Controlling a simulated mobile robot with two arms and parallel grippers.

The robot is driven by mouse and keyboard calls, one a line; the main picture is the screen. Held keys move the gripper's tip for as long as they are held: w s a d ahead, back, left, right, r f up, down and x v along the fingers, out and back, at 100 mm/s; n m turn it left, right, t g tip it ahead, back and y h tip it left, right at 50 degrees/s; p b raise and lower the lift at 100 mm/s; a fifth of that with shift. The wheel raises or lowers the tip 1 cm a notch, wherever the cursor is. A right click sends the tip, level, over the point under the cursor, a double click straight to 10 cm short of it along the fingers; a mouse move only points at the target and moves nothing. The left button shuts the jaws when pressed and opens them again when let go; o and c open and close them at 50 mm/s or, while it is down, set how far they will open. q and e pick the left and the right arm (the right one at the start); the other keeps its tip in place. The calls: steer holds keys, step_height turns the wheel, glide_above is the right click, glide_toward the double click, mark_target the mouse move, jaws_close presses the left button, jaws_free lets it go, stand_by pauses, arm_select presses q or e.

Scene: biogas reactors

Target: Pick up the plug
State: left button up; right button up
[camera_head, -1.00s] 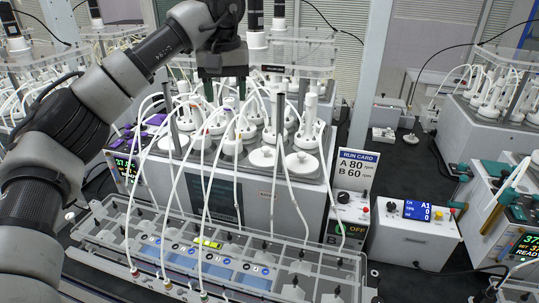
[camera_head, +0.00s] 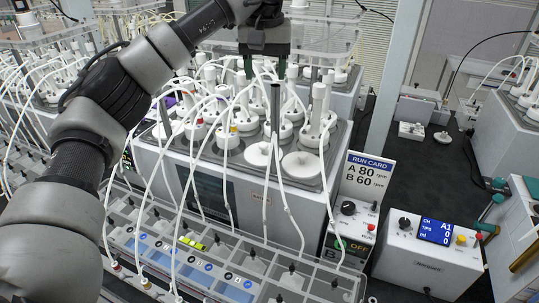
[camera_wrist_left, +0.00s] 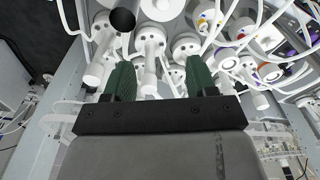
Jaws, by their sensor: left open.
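My left gripper (camera_head: 263,66) is open and empty, above the back rows of white-capped bottles on the grey reactor block (camera_head: 262,188). In the left wrist view its two green fingers (camera_wrist_left: 160,80) stand apart, with white stoppers (camera_wrist_left: 151,42) and tubes beyond and between them. No stopper is visibly gripped. I cannot tell which white piece is the plug. A small round white piece with a knob (camera_head: 441,137) lies alone on the dark bench at the right. My right gripper is not in view.
White tubes arch from the bottles to a clear rack (camera_head: 215,262) in front. A run card (camera_head: 367,178) and a white control box (camera_head: 428,252) stand to the right. A grey post (camera_head: 392,85) rises behind. The dark bench at right has free room.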

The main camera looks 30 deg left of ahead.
arm_select(q)
steer(key=s+f+b, duration=0.1)
steer(key=f+b, duration=0.1)
steer(key=b, duration=0.7)
glide_toward(263, 143)
step_height(263, 143, down, 5)
steer(key=shift+d+r+p, duration=0.1)
steer(key=shift+p, duration=0.25)
steer(key=f, duration=0.1)
steer(key=f+p, duration=0.1)
steer(key=f, duration=0.3)
steer(key=shift+w+a, duration=0.25)
steer(key=shift+w, duration=0.15)
steer(key=shift+f, duration=0.2)
steer(key=c, duration=1)
steer(key=shift+r, duration=0.1)
steer(key=shift+c, duration=0.2)
